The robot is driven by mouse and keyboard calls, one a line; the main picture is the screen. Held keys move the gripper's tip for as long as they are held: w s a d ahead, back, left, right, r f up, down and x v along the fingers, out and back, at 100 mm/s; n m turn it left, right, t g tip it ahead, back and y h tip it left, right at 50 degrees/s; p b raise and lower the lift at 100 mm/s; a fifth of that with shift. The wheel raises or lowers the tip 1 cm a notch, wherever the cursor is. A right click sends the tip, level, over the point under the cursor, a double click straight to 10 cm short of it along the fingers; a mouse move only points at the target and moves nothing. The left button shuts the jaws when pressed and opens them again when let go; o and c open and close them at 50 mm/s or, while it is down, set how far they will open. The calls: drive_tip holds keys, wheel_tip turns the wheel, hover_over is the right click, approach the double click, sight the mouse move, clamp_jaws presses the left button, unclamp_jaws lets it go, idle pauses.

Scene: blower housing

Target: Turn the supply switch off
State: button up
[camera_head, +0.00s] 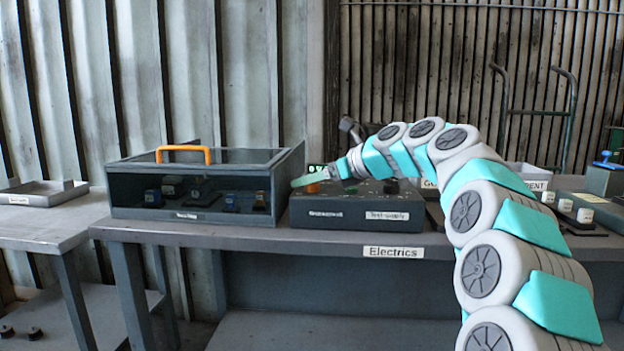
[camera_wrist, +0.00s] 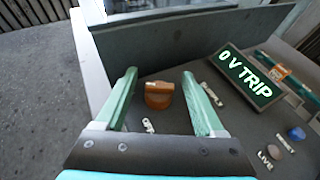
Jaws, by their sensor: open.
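The grey test supply box (camera_head: 350,208) stands on the bench, with "Test supply" on its front. In the wrist view an orange-brown rotary knob (camera_wrist: 158,95), which looks like the supply switch, sits on the box's top panel. Its grip bar lies roughly crosswise in that view. Small white labels (camera_wrist: 148,125) beside it are too small to read surely. My gripper (camera_wrist: 159,76) is open, one finger on each side of the knob in the picture, with visible gaps. In the head view my gripper (camera_head: 308,181) is over the box's left end, partly covering the knob.
A display (camera_wrist: 248,75) reads "0 V TRIP". A blue button (camera_wrist: 297,133) and a lamp (camera_wrist: 272,152) marked "LIVE" are on the panel. A clear-lidded case (camera_head: 200,185) with an orange handle stands close left of the box. A grey wall (camera_wrist: 190,48) rises beside the knob.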

drive_tip(key=shift+c, duration=0.3)
clamp_jaws()
idle(0.3)
